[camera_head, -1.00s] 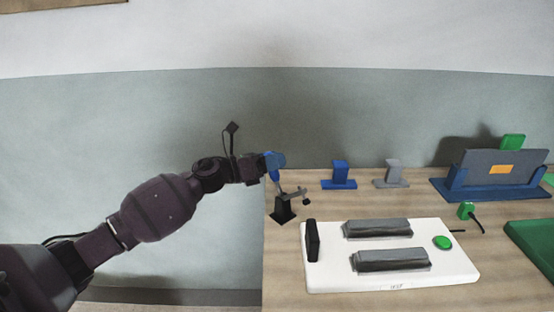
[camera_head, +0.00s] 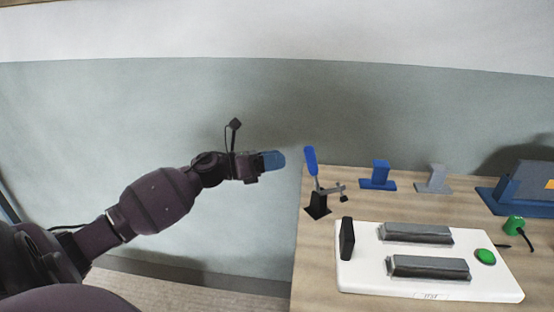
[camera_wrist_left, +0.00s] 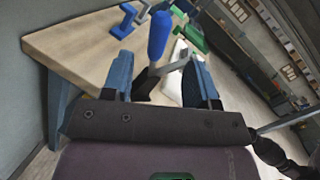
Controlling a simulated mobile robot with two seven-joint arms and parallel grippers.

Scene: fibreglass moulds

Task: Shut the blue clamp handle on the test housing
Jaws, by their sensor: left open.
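The clamp's blue handle (camera_head: 310,160) stands nearly upright, leaning slightly left, on a black base (camera_head: 317,206) at the table's left end. A grey clamp arm (camera_head: 331,189) with a dark tip reaches right from it. A white flat housing marked TEST (camera_head: 350,286) lies in front and to the right. My left gripper (camera_head: 273,161), with blue fingers, is open and left of the handle with a gap in the head view. In the left wrist view the blue handle (camera_wrist_left: 159,34) shows between and beyond the open fingers (camera_wrist_left: 158,62). My right gripper is not in view.
On the wooden table (camera_head: 315,260) stand a blue stand (camera_head: 380,175), a grey stand (camera_head: 433,180) and a larger blue holder (camera_head: 515,200). The housing carries two grey blocks, a black upright piece and a green button (camera_head: 485,256). A wall is behind; space left of the table is free.

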